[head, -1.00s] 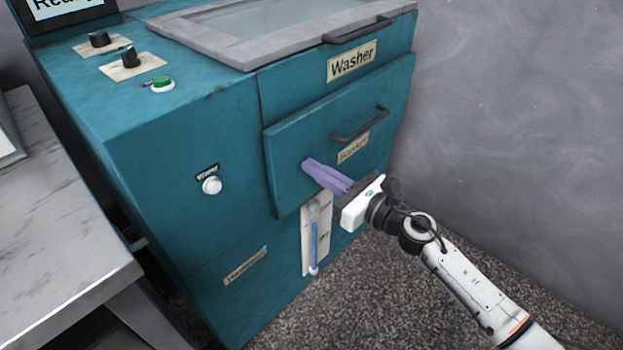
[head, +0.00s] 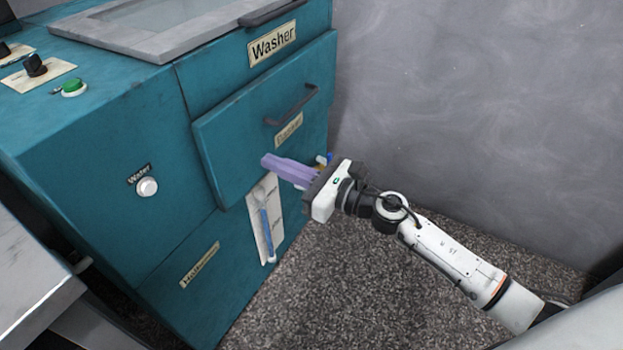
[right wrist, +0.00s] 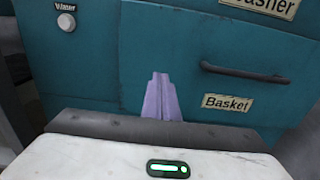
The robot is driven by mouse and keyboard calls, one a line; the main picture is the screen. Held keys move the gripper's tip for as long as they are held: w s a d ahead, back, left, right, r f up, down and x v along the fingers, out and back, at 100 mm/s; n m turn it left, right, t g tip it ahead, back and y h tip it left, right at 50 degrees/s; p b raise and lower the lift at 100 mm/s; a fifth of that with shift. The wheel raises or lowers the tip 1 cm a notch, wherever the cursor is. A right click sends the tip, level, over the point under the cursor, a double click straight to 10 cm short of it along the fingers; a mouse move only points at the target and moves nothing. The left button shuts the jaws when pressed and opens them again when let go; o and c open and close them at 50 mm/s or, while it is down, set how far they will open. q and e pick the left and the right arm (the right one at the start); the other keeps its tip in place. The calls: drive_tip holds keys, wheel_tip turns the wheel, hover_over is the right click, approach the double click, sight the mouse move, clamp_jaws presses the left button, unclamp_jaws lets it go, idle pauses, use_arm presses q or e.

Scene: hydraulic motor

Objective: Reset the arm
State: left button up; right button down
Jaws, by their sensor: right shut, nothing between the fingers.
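My right gripper (head: 266,160) has purple fingers. They are shut together with nothing between them. It is in front of the lower part of the basket drawer front (head: 225,140) in the head view, below and left of the drawer's dark handle (head: 292,107). In the right wrist view the purple fingers (right wrist: 161,80) point at the teal front, left of the Basket label (right wrist: 227,103). I cannot tell whether the fingertips touch the drawer. My left gripper is in no view.
The teal washer (head: 100,150) fills the left side. It has a white water knob (head: 147,187), a green button (head: 73,87) and a sight tube (head: 266,230). A grey table (head: 35,280) stands at lower left. Speckled floor (head: 330,290) is open, with a grey wall (head: 480,110) behind.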

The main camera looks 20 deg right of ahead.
drive_tip(key=v, duration=0.8)
drive_tip(key=shift+b, duration=0.3)
